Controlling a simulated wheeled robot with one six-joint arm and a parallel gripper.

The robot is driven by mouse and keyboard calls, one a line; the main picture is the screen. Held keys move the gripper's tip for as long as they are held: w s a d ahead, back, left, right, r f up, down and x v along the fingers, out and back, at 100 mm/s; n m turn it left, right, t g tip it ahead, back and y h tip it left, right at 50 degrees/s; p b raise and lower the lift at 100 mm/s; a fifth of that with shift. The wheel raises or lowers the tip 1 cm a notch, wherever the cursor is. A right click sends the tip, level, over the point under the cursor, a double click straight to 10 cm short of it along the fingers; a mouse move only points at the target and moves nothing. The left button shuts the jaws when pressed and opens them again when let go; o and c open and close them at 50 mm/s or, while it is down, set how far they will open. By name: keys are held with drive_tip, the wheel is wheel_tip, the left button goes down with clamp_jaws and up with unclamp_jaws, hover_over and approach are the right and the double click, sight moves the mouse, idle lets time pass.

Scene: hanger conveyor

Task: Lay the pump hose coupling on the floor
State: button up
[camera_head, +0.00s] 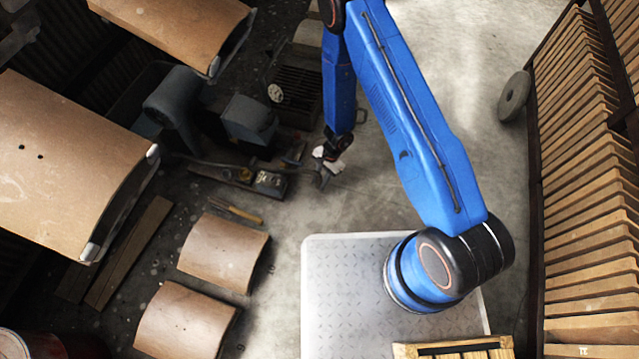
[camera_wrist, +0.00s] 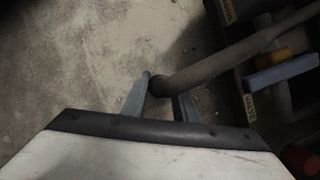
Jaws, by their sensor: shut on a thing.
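The pump hose coupling (camera_wrist: 157,86) is the dark round end of a grey-brown hose (camera_wrist: 235,56) in the wrist view. The hose runs from it to the upper right, toward the pump gear. My gripper (camera_wrist: 163,94) has its two grey fingers on either side of the coupling and is shut on it. In the head view my gripper (camera_head: 324,172) is small, just right of the dark pump unit (camera_head: 268,183), over the concrete floor (camera_head: 375,190). The coupling is hard to make out there. I cannot tell whether it touches the floor.
Blue-grey machinery (camera_head: 248,120) stands left of my gripper. Curved brown panels (camera_head: 223,252) lie lower left. A hammer-like tool (camera_head: 236,212) lies near the pump. Wooden slats (camera_head: 590,190) line the right side. Bare floor is open right of my gripper.

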drive_tip(key=shift+f, duration=0.65)
drive_tip(key=shift+f, duration=0.15)
drive_tip(key=o, duration=1)
drive_tip(key=v, duration=1.2)
drive_tip(key=shift+r, duration=0.3)
